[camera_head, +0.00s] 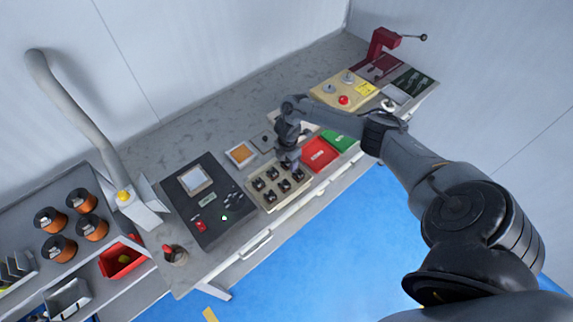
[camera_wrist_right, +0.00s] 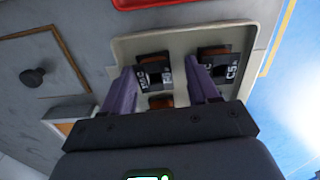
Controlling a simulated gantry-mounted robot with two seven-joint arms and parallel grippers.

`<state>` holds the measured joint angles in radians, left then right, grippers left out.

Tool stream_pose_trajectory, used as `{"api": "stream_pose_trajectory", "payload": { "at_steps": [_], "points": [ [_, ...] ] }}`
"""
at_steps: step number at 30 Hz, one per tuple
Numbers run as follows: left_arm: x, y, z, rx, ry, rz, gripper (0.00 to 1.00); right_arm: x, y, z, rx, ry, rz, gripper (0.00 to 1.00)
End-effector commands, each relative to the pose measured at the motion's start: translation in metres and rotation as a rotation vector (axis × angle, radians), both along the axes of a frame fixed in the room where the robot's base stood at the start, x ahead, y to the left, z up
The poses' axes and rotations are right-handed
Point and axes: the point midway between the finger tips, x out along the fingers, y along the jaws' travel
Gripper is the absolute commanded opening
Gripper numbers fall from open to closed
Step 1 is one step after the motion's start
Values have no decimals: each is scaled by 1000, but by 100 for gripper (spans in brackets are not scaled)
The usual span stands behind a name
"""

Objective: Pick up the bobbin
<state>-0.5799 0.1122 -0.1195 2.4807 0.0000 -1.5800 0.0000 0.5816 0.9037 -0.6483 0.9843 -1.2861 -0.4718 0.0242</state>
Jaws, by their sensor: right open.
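Several small black bobbins with copper-coloured windings sit in the pale tray (camera_head: 268,207) on the bench in the head view. My right gripper (camera_head: 290,168) is over the far right part of this tray, pointing down. In the right wrist view, my right gripper (camera_wrist_right: 165,75) is open, with its two fingers apart. One labelled bobbin (camera_wrist_right: 152,72) shows between the fingers, and another labelled bobbin (camera_wrist_right: 220,62) is partly hidden by the right finger. I cannot tell whether the fingers touch either one. My left gripper is not in view.
A red bin (camera_head: 319,153) and a green bin (camera_head: 341,140) stand right of the tray. A black panel unit (camera_head: 208,211) is to its left. Large copper spools (camera_head: 80,200) stand on the left shelf. A red press (camera_head: 382,42) is at the far end.

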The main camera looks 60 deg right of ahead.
Motion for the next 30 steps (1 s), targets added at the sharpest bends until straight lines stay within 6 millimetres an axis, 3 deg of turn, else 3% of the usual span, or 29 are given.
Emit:
{"api": "stream_pose_trajectory", "payload": {
  "at_steps": [8, 18, 30],
  "points": [
    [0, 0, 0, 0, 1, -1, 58, 0, 0, -3, 0, -1, 0, 60],
    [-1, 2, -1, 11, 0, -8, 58, 0, 0, -2, 0, -1, 0, 10],
    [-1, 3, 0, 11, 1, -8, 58, 0, 0, 4, 0, -1, 0, 10]
  ]
}}
